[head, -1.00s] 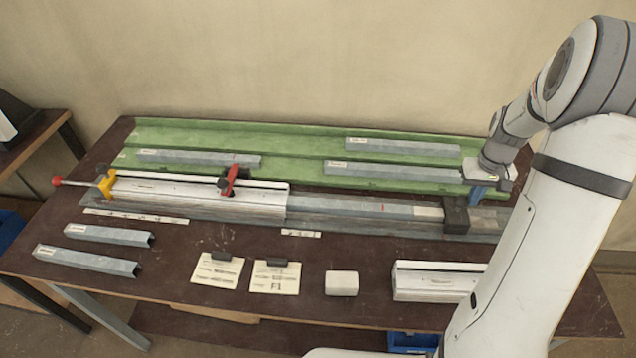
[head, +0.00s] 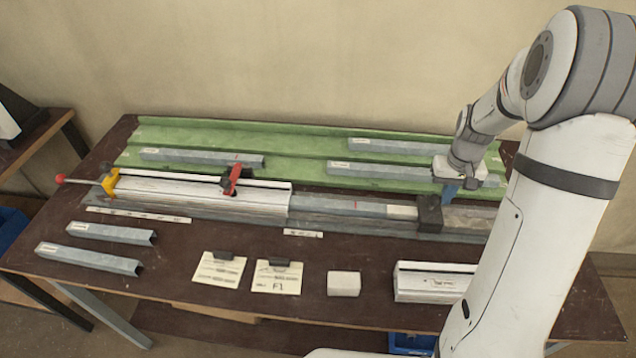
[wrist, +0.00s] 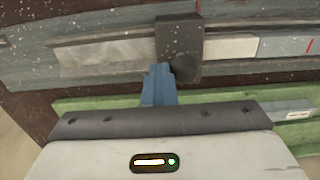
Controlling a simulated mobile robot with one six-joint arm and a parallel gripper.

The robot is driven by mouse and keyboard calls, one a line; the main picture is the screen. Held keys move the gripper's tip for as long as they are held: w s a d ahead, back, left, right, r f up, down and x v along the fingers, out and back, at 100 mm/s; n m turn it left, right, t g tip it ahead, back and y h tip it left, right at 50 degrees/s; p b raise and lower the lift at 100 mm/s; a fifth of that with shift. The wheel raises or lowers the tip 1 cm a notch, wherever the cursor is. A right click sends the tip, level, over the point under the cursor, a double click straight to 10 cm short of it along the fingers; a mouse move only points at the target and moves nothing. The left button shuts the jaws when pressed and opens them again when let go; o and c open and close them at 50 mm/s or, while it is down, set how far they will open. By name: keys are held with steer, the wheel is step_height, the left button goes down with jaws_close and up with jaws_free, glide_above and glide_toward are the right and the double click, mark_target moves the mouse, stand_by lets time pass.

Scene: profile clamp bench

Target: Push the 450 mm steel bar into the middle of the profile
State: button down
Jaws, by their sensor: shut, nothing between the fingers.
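The pale profile (head: 200,196) lies in the long rail at the left half of the bench, under a red-handled clamp (head: 231,180). The grey steel bar (head: 330,205) sits in line with it, its left end at or inside the profile's right end; how far in is hidden. The bar's right end has a white label (head: 402,212), which also shows in the wrist view (wrist: 230,47). A dark block (head: 430,214) on the rail stands against that end. My gripper (head: 450,190), with blue fingers (wrist: 157,86), is shut and empty, right beside or touching the block.
A green tray (head: 290,172) behind the rail holds several grey bars. A yellow end stop (head: 110,182) is at the far left. Two bars (head: 90,257), cards (head: 278,276), a pale block (head: 344,284) and a short profile piece (head: 430,284) lie in front.

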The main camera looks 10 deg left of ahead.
steer(key=shift+a, duration=13.85)
steer(key=shift+d, duration=0.1)
steer(key=shift+d, duration=0.65)
step_height(320, 180, up, 7)
steer(key=p, duration=0.4)
steer(key=shift+d+r, duration=0.1)
